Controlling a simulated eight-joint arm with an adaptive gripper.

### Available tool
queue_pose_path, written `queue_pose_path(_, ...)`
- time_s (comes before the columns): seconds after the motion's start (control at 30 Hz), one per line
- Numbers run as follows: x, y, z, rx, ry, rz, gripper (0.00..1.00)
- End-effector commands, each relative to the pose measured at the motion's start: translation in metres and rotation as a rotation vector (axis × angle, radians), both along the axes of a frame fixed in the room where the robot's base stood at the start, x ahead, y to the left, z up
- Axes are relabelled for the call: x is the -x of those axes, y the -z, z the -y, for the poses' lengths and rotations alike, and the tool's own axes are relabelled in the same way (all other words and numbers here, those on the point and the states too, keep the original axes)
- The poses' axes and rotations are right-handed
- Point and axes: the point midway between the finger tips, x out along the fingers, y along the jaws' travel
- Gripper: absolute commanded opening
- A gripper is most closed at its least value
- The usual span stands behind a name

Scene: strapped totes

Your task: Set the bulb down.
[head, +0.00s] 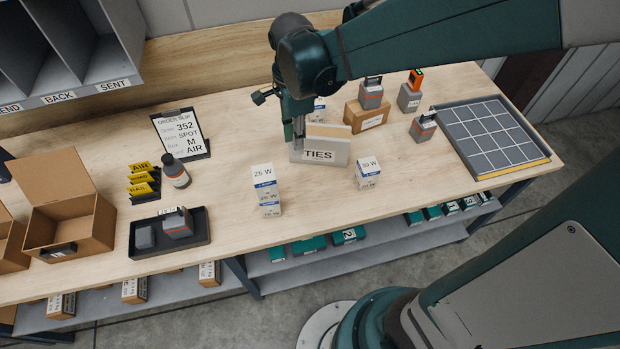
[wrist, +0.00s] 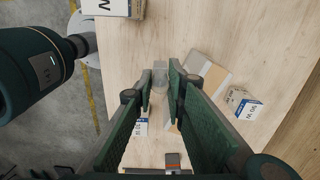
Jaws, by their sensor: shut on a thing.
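My gripper (head: 298,128) is above the middle of the bench, at the left end of the TIES holder (head: 320,155). In the wrist view its fingers (wrist: 161,80) are closed on a small pale grey, see-through thing, which I take to be the bulb (wrist: 160,72). It shows between and just beyond the fingertips. The fingers hide part of it, and I cannot tell whether it touches the bench. In the head view it is small and hard to make out in front of the holder.
Stacked 25 W boxes (head: 268,195) stand left of the holder, and a 30 W box (head: 367,172) right of it. A cardboard box (head: 366,116) is behind. A gridded tray (head: 548,160) lies far right, a dark tray (head: 140,246) front left. Bare bench lies between the boxes.

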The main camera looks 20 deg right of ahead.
Motion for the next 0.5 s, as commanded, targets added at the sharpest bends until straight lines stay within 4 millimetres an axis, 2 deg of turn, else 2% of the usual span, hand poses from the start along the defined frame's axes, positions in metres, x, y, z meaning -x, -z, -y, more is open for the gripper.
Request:
queue_pose_path(0.03, 0.011, 0.002, 0.005, 0.0, 0.005, 0.0, 0.03)
queue_pose_path(0.17, 0.03, 0.006, 0.014, 0.0, 0.014, 0.0, 0.03)
queue_pose_path(0.5, 0.06, 0.012, 0.027, 0.0, 0.027, 0.001, 0.03)
